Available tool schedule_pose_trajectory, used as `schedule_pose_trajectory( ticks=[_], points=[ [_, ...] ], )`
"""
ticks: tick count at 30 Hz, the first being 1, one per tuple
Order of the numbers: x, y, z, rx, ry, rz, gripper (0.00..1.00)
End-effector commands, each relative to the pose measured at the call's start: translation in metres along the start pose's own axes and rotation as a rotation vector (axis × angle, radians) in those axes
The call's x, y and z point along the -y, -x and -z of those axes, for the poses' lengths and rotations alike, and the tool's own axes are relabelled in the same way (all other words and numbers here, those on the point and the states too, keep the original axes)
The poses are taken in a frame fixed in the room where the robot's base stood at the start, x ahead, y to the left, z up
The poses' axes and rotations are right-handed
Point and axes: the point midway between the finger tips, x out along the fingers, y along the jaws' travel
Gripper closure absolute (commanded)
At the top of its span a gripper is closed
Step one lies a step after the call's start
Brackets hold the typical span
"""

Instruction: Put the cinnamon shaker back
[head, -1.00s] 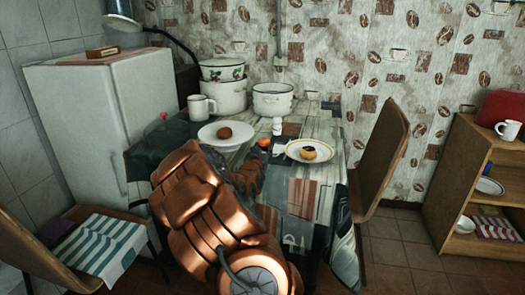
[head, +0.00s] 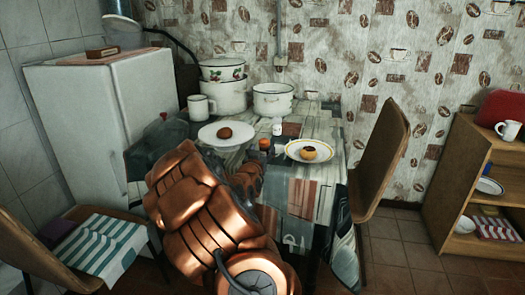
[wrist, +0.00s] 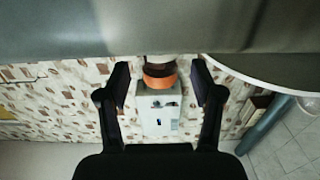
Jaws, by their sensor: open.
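A small shaker with an orange part (head: 265,145), which I take as the cinnamon shaker, stands on the table (head: 315,240), between the two plates. In the wrist view, which looks upside down, the orange shaker (wrist: 160,76) appears between the spread fingers of my gripper (wrist: 161,90). The fingers are open, with visible gaps on both sides. I cannot tell whether the shaker is within their reach. In the head view my copper arm hides most of the gripper. A small white shaker (head: 277,127) stands just behind the orange one.
A plate with a brown roll (head: 225,134) is left of the shaker; a yellow-rimmed plate with a doughnut (head: 310,151) is right. A white mug (head: 201,106) and enamel pots (head: 272,101) stand behind. A chair (head: 381,160) is at the table's right side.

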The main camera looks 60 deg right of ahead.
Motion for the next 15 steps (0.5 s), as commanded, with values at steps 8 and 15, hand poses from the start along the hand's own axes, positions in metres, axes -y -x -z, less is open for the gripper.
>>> schedule_pose_trajectory(
  ticks=[8, 15],
  points=[
    [0.001, 0.038, -0.002, 0.005, 0.002, 0.001, 0.34],
    [0.000, 0.070, -0.001, 0.004, 0.000, 0.001, 0.34]
  ],
)
